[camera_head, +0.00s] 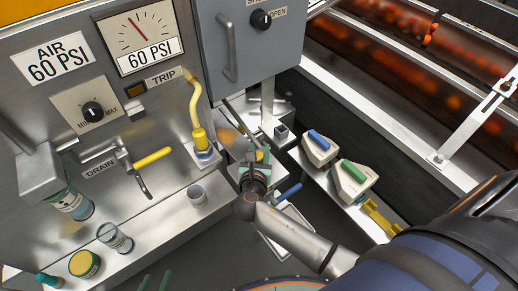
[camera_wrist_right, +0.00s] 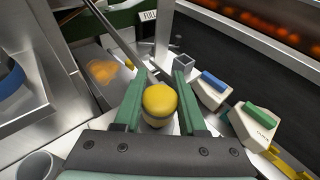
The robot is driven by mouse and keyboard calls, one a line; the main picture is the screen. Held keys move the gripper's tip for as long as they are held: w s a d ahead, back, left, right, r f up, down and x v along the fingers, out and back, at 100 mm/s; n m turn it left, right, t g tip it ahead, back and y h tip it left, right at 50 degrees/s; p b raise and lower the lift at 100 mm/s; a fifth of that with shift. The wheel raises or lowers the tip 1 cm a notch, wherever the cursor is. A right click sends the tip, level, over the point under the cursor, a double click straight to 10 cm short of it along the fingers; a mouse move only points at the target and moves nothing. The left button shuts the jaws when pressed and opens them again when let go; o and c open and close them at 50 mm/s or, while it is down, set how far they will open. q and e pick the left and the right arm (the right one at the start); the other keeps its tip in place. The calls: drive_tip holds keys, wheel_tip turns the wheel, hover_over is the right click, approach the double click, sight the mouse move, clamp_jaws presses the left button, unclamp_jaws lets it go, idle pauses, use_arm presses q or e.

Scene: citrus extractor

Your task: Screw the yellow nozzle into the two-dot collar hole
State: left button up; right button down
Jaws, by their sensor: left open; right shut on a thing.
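The yellow nozzle (camera_wrist_right: 158,102) sits between the two green fingers of my right gripper (camera_wrist_right: 155,90) in the right wrist view; its rounded yellow end faces the camera. In the head view my right gripper (camera_head: 257,158) is beside the metal machine, below the grey cabinet, and mostly hides the nozzle. The two-dot collar hole cannot be made out in either view; the gripper and nozzle cover part of that area.
Blue-handled (camera_head: 319,140) and green-handled (camera_head: 353,171) white blocks stand on the right ledge. A yellow hose (camera_head: 194,105) and drain lever (camera_head: 152,158) protrude from the panel.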

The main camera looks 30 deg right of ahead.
use_arm(q)
drive_tip(key=shift+f, duration=0.3)
use_arm(e)
drive_tip(key=shift+f, duration=0.55)
drive_tip(key=shift+c, duration=2)
unclamp_jaws()
